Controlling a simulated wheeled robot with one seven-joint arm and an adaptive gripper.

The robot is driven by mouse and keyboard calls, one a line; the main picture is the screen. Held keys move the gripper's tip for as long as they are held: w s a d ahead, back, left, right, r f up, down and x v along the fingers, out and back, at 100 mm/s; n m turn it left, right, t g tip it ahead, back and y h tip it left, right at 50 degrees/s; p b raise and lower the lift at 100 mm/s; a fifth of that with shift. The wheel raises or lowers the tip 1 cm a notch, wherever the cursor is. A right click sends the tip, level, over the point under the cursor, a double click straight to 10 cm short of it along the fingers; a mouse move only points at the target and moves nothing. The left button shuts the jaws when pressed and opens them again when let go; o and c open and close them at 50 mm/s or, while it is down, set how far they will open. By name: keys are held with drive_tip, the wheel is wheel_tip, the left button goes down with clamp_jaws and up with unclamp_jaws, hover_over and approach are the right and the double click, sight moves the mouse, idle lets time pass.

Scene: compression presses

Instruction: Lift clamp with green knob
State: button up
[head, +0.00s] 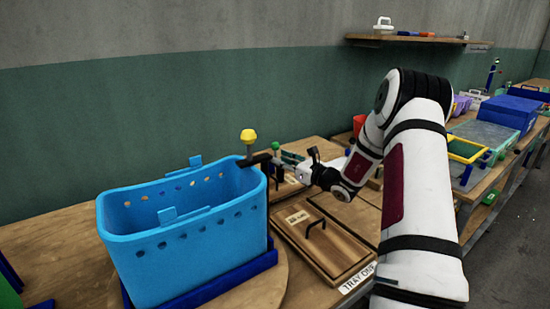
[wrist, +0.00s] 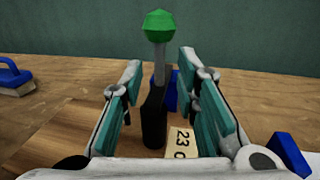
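The green knob (wrist: 160,25) tops a grey stem on a dark upright clamp (wrist: 154,115) in the wrist view. My gripper (wrist: 160,78) is open, with one teal-padded finger on each side of the clamp. A gap shows on both sides, so neither finger appears to touch it. The knob stands above the fingertips in the picture. In the head view the green knob (head: 276,146) is small, just left of my gripper (head: 288,160). The clamp's lower part is mostly hidden there.
A blue basket (head: 185,245) stands left, beside a clamp with a yellow knob (head: 248,136). A wooden board with a black handle (head: 320,243) lies in front of my gripper. A label reading "23" (wrist: 180,142) lies near the clamp. A blue-handled brush-like object (wrist: 12,75) is at left.

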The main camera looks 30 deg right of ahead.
sight(275, 156)
drive_tip(key=shift+x, duration=1.8)
clamp_jaws()
